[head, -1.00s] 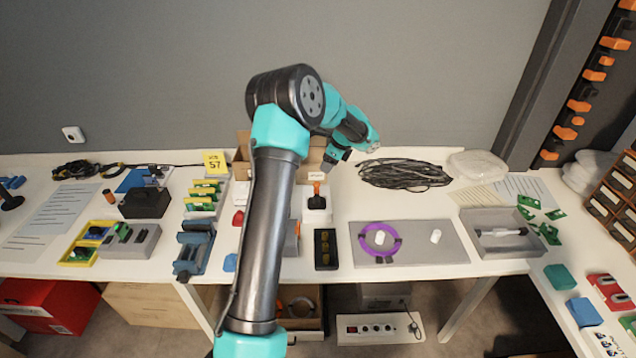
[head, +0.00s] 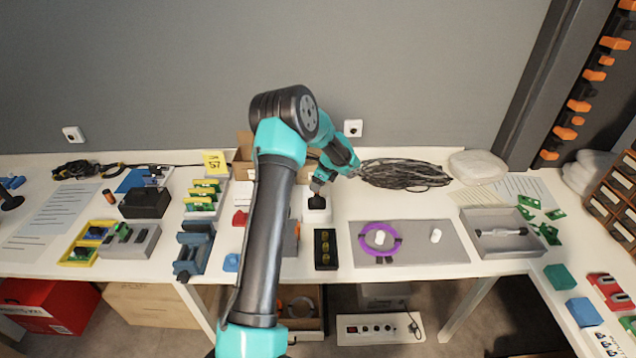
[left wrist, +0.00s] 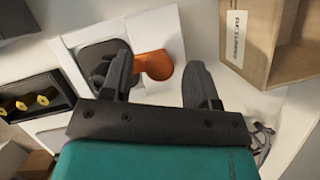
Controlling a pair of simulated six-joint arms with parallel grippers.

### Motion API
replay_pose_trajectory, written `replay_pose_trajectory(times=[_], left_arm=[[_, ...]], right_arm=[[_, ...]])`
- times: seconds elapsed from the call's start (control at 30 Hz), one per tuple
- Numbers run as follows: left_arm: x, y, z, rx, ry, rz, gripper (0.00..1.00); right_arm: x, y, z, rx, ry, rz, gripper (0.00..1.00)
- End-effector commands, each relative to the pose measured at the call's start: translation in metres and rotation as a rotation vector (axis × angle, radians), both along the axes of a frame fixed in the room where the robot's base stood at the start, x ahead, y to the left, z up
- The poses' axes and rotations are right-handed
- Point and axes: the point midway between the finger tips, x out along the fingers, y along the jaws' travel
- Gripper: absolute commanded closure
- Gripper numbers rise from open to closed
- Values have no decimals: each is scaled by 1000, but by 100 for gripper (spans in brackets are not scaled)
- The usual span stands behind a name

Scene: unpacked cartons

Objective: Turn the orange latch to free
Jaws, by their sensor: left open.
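The orange latch (left wrist: 155,65) shows in the left wrist view as a round orange end with an arm reaching left to a black part (left wrist: 98,57). Both sit on a white base (left wrist: 172,30). The white base also shows in the head view (head: 318,215), with the black part above it; my gripper hides the latch there. My left gripper (left wrist: 159,64) is open, with one finger on each side of the latch's round end. The left finger overlaps the latch arm in the picture; I cannot tell whether it touches. My right gripper is in neither view.
A black holder with yellow round pieces (head: 325,250) stands in front of the base. An open cardboard box (head: 243,155) is behind left, and a black cable coil (head: 405,173) is behind right. A grey mat (head: 430,240) with a purple ring (head: 364,240) lies to the right.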

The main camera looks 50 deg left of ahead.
Motion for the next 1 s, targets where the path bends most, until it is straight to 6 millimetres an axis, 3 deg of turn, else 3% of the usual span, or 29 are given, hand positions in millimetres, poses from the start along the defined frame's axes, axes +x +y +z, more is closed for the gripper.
replay_pose_trajectory(times=[0.07, 0.53, 1.0], left_arm=[[0, 0, 0, 0, 0, 0, 48], [0, 0, 1, 0, 0, 0, 93], [1, 0, 1, 0, 0, 78, 94]], right_arm=[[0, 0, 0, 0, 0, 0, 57], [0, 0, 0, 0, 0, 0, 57], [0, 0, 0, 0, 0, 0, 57]])
